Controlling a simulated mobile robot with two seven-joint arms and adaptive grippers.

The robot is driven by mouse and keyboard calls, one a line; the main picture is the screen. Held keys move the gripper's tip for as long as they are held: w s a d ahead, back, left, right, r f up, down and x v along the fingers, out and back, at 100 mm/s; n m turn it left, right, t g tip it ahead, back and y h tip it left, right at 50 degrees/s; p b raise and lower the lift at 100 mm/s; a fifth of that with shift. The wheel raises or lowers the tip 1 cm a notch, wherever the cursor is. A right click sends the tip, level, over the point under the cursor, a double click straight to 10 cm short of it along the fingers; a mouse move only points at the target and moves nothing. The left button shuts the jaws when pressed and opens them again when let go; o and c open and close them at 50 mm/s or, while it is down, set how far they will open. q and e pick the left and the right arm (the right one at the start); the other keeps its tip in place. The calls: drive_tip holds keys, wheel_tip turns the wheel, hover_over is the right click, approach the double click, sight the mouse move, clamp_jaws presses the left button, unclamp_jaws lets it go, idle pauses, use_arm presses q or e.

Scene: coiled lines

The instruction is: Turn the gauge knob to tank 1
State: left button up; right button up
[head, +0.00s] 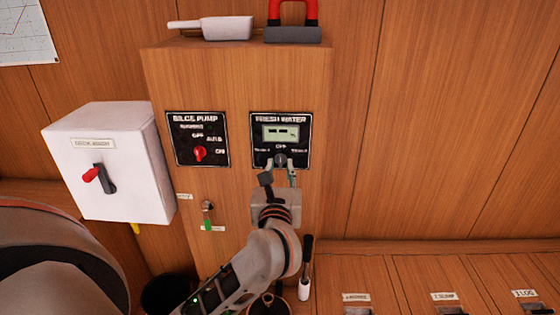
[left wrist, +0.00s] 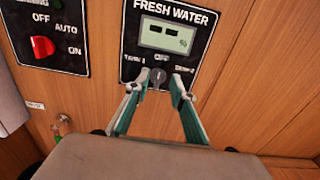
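The black FRESH WATER panel (head: 296,141) is on the front of the wooden cabinet. Its small grey gauge knob (head: 281,160) sits low on the panel, below a greenish display; the knob also shows in the left wrist view (left wrist: 158,77). The knob looks upright, towards the OFF label. TANK 1 reads at the left; the right label is hard to read. My left gripper (head: 279,174) is open, its teal fingers (left wrist: 155,90) at either side of the knob, with gaps visible on both sides. Contact cannot be told. My right gripper is out of view.
A BILGE PUMP panel (head: 198,139) with a red knob is to the left. A white switch box (head: 112,165) with a red-tipped handle juts out farther left. Wooden drawers (head: 450,285) are at lower right.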

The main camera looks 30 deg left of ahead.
sight(280, 158)
use_arm(q)
drive_tip(key=shift+x, duration=1.75)
clamp_jaws()
